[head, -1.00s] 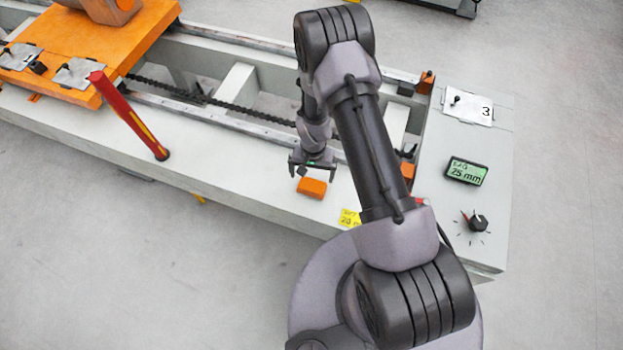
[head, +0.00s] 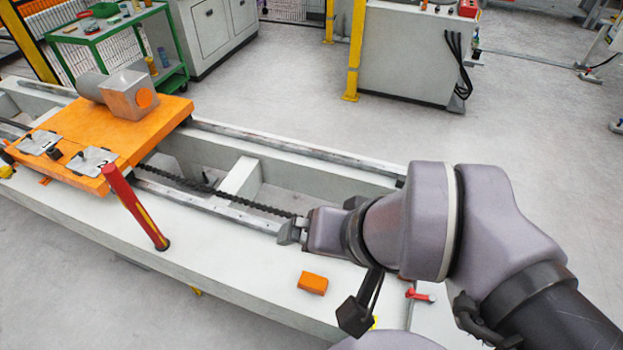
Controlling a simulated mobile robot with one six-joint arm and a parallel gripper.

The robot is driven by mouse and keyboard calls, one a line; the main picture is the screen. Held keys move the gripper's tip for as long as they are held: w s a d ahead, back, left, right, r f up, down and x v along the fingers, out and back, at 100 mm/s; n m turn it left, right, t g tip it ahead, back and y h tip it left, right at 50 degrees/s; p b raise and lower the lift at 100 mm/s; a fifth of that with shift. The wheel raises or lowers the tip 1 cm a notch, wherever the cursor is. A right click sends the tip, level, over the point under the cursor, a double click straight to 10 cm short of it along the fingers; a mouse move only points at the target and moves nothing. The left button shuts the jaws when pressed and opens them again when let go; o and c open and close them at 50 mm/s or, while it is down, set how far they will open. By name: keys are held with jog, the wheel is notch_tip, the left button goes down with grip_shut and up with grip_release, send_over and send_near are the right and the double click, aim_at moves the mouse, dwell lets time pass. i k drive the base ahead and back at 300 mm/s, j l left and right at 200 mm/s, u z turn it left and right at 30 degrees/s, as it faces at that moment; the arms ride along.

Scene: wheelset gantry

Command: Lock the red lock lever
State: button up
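A long red lever (head: 132,205) with a yellow stripe stands tilted on the pale bench, left of centre in the head view. Its top leans to the left, near the orange carriage. A smaller red handle (head: 420,296) lies low at the right, beneath my arm. I cannot tell from the picture which of the two is the lock lever. My gripper (head: 288,233) points left over the bench's near rail, well to the right of the long lever and apart from it. Its fingers are seen edge-on, so their opening is unclear.
The orange carriage (head: 92,160) with numbered plates sits on the rails at the left. An orange block (head: 312,283) lies on the bench front below my gripper. A dark chain (head: 200,186) runs between the rails. A green cart (head: 115,45) stands behind.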

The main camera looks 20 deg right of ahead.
aim_at(411, 294)
jog(key=z, duration=1.5)
jog(key=i+l+u, duration=0.15)
jog(key=u, duration=0.15)
